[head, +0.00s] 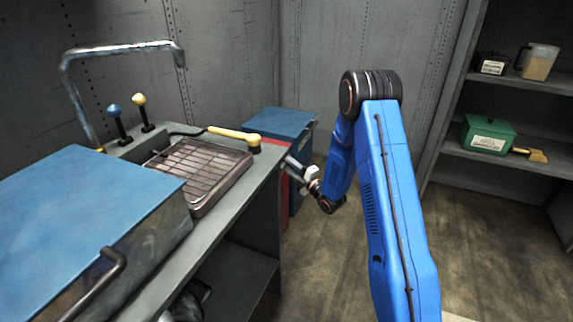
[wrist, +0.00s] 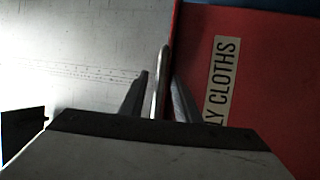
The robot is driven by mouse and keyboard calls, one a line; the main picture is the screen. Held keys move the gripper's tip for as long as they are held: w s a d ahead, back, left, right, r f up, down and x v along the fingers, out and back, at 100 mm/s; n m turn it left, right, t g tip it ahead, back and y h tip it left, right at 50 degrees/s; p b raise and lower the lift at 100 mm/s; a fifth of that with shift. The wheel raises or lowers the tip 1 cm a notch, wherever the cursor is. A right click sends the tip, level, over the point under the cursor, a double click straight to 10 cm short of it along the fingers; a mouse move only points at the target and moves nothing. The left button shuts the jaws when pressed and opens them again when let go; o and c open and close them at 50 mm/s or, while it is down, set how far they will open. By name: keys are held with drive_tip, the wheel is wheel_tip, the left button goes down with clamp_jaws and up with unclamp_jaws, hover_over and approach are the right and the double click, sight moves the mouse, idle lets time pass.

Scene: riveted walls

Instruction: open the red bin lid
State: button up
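The red bin (head: 284,186) shows only as a narrow red strip beyond the end of the counter in the head view; the counter hides most of it. In the wrist view its red surface (wrist: 265,70) fills the right side, with a pale label (wrist: 221,80) whose visible letters read "LY CLOTHS". A slim pale bar (wrist: 161,85), which looks like a handle, stands along the red edge. My gripper (head: 292,163) is at the counter's end beside the bin. In the wrist view my gripper's fingers (wrist: 160,95) are apart on either side of the bar, with narrow gaps visible.
The counter (head: 235,205) holds a metal rack tray (head: 200,170), a yellow-handled tool (head: 232,134) and a blue-topped box (head: 75,205). A blue cabinet (head: 282,123) stands behind the counter's end. Shelves (head: 500,160) are at right. The floor (head: 490,250) between is clear.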

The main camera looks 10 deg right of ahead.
clamp_jaws()
